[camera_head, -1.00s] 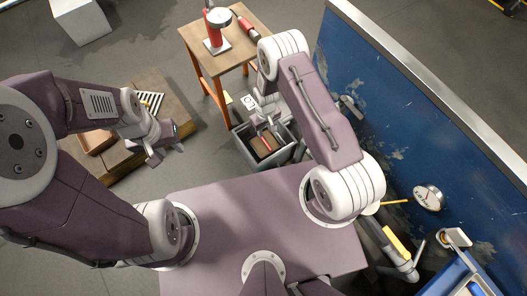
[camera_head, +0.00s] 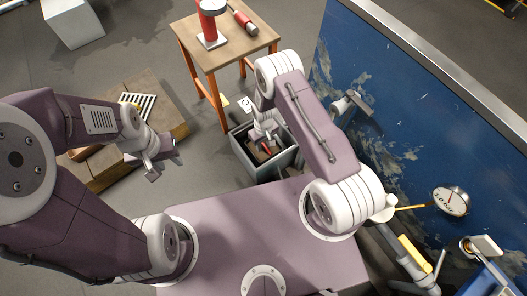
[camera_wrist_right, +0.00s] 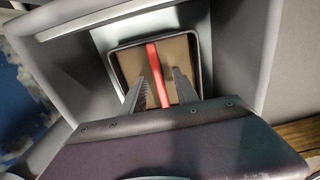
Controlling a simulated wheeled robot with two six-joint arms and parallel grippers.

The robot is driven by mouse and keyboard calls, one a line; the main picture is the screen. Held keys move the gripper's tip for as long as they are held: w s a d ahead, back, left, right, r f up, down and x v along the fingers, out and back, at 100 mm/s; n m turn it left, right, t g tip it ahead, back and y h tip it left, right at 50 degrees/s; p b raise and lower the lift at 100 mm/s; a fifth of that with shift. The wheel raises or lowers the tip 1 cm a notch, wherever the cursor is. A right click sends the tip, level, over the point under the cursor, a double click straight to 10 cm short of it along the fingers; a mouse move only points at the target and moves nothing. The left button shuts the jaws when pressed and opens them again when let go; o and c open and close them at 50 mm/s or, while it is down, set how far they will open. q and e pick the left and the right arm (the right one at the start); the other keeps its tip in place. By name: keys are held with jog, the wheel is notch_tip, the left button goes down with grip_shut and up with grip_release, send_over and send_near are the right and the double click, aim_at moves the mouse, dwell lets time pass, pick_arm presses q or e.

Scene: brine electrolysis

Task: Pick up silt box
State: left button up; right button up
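The silt box appears to be the dark-rimmed box with a brown inside and a red bar handle (camera_wrist_right: 153,62) across it; it sits inside a grey bin (camera_head: 291,157). In the right wrist view its rim (camera_wrist_right: 205,65) is clear. My right gripper (camera_wrist_right: 162,80) is open, with one finger on each side of the red bar; I cannot tell whether either touches it. In the head view the right gripper (camera_head: 264,141) reaches down into the bin and partly hides the box. My left gripper (camera_head: 163,160) looks open and empty, away to the left.
A wooden table (camera_head: 237,45) with a red device (camera_head: 208,22) stands behind the bin. A wooden platform (camera_head: 170,110) with a striped grate (camera_head: 140,103) lies to the left.

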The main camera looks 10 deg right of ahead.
jog(key=shift+f, duration=0.1)
grip_shut()
dwell(1.3)
